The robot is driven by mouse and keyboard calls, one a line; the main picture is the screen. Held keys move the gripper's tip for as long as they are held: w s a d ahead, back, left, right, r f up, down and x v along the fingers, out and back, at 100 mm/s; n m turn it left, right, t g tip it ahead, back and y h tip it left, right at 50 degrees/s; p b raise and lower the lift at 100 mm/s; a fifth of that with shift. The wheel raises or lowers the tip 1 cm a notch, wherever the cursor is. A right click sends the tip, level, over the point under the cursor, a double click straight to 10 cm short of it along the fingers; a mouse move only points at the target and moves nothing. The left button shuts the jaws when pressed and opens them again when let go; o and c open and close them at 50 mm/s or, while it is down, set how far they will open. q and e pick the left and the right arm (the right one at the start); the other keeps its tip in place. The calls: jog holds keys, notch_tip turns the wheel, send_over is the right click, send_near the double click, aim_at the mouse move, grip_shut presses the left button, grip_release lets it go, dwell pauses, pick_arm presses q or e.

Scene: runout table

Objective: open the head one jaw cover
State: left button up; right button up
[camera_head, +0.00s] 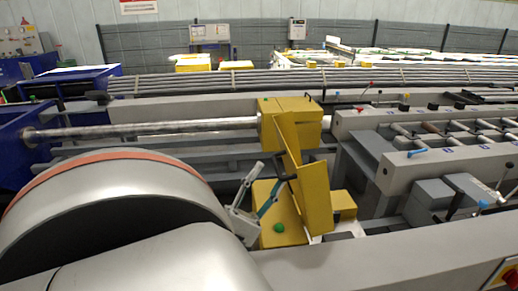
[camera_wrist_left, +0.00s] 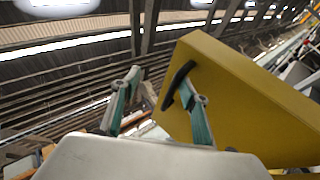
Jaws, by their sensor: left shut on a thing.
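The jaw cover (camera_head: 313,200) is a yellow panel beside the yellow head (camera_head: 290,108), standing tilted and apart from the head's lower yellow block (camera_head: 268,205). In the left wrist view the cover (camera_wrist_left: 245,100) fills the right side, with a dark curved handle (camera_wrist_left: 177,82) on its face. My left gripper (camera_head: 270,172) is at the handle on the cover's left side. In the wrist view its teal fingers (camera_wrist_left: 160,82) look spread, with one at the handle; it is shut on the handle. Exactly how the handle sits between the fingers is hard to see. My right gripper is out of view.
A long bar (camera_head: 150,128) runs from the blue machine (camera_head: 25,140) to the head. A grey roller table (camera_head: 440,135) with blue-tipped levers stands right. A green button (camera_head: 278,228) sits on the lower block. Bundled bars (camera_head: 320,78) lie behind.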

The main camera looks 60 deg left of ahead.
pick_arm(q)
jog(key=o, duration=0.4)
jog(key=shift+s+d+r, duration=0.15)
jog(key=shift+s, duration=0.9)
jog(key=shift+s+d+r, duration=0.1)
jog(key=shift+s+r, duration=0.05)
jog(key=shift+s, duration=0.45)
jog(key=shift+s+d+r, duration=0.1)
jog(key=shift+s+r, duration=0.05)
jog(key=shift+s, duration=0.4)
jog(key=c, duration=0.4)
jog(key=shift+w+a+f, duration=0.1)
jog(key=shift+w+a, duration=0.05)
jog(key=shift+w, duration=0.1)
jog(key=shift+c, duration=0.2)
jog(key=shift+w, duration=0.1)
